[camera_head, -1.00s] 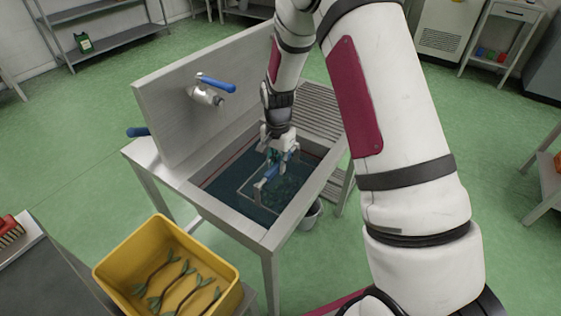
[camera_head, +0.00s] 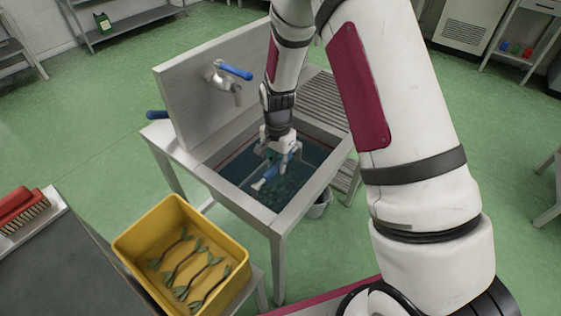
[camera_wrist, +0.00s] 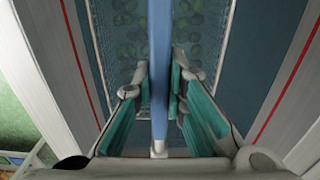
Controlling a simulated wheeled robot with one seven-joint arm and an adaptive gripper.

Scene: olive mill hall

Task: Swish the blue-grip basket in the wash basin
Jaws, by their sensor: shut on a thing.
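The wash basin (camera_head: 228,196) is a grey metal sink filled with dark blue-green water. My gripper (camera_head: 277,150) reaches down into it, and its teal-padded fingers (camera_wrist: 159,92) are shut on the blue grip (camera_wrist: 159,60) of the basket. The grip (camera_head: 264,178) shows just below the fingers in the head view. In the wrist view the wire mesh basket (camera_wrist: 96,50) hangs below the grip, with round green pieces inside. The basket seems to be in the water; how deep, I cannot tell. My gripper and the grip hide part of it.
A tap with a blue lever (camera_head: 235,72) sticks out from the backsplash behind my wrist. A ribbed drainboard (camera_head: 318,98) adjoins the basin. A yellow crate (camera_head: 135,240) with several leafy sprigs stands at front left, near a red brush (camera_head: 22,208). A bucket (camera_head: 318,207) stands beneath the basin.

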